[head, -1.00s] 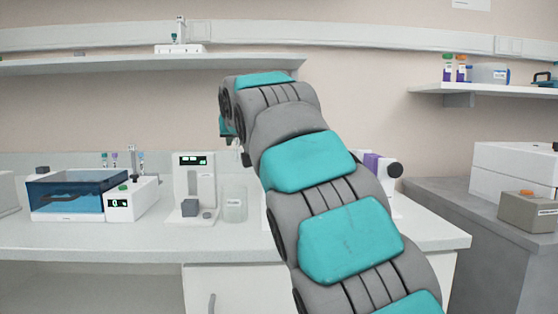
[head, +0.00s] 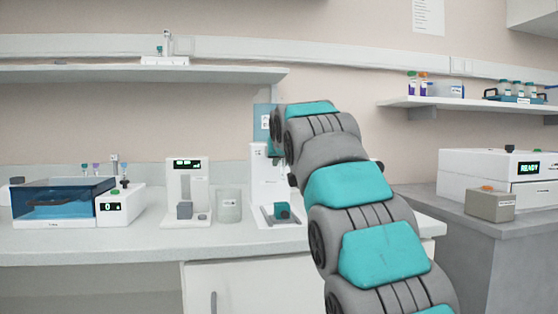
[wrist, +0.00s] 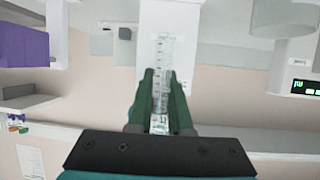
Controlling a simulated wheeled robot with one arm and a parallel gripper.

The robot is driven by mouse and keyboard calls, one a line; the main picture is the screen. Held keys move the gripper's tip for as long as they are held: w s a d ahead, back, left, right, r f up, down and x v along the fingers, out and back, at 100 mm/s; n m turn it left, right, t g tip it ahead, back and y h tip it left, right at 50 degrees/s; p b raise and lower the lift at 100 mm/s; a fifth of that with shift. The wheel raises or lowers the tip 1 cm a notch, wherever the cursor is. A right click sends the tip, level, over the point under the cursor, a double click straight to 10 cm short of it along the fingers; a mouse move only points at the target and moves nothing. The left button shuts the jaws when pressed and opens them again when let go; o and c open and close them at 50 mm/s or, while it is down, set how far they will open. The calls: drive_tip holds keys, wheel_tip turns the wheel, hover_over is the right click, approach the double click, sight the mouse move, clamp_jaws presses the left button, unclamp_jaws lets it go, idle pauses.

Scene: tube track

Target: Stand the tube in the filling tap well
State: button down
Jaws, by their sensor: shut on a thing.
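My gripper (wrist: 162,76) is shut on a clear graduated tube (wrist: 165,52) in the wrist view, which is upside down. The tube lies between the green fingers, and its marked end extends beyond the tips. Behind it is a white upright unit (wrist: 170,18). In the head view, a white column unit (head: 262,180) with a low base stands on the bench below the arm's end; it may be the filling tap, but I cannot tell. The well is not clearly visible. The fingers and tube are hidden by my arm in the head view.
Left of the column unit stand a clear beaker (head: 229,205), a white device with a display (head: 187,185) and a blue-lidded machine (head: 62,200). The front bench strip is clear.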

sight(281, 180)
drive_tip(key=shift+f+b, duration=1.9)
drive_tip(key=shift+f, duration=0.4)
drive_tip(key=shift+f, duration=0.45)
drive_tip(key=shift+f+b, duration=0.3)
drive_tip(key=shift+f, duration=0.1)
drive_tip(key=shift+f+b, duration=0.45)
drive_tip(key=shift+f, duration=0.3)
drive_tip(key=c, duration=0.8)
unclamp_jaws()
drive_tip(key=shift+o, duration=0.2)
drive_tip(key=shift+v, duration=3.9)
